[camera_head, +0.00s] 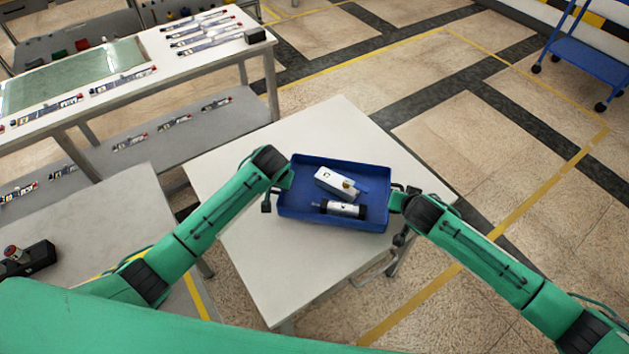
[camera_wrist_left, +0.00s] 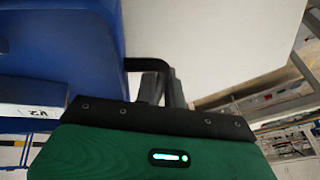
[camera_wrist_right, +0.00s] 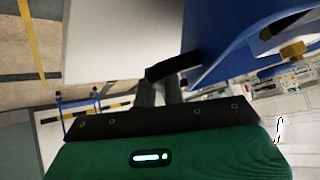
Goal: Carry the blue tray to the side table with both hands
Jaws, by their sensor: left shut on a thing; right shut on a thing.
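The blue tray (camera_head: 300,218) is over the pale side table (camera_head: 262,268), roughly level; I cannot tell whether its base touches the top. Inside it lie a white box-shaped part (camera_head: 335,183) with a brass fitting and a black-and-silver cylinder (camera_head: 345,209). My left gripper (camera_head: 271,192) is at the tray's left end, shut on its black handle, which shows in the left wrist view (camera_wrist_left: 150,65). My right gripper (camera_head: 402,201) is at the right end, shut on the other black handle, seen in the right wrist view (camera_wrist_right: 172,66).
A grey table (camera_head: 95,225) stands at the left, with a black box with a red button (camera_head: 25,258) on it. A long workbench (camera_head: 200,62) with several parts is at the back left. A blue cart (camera_head: 590,55) stands far right. Bare tabletop surrounds the tray.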

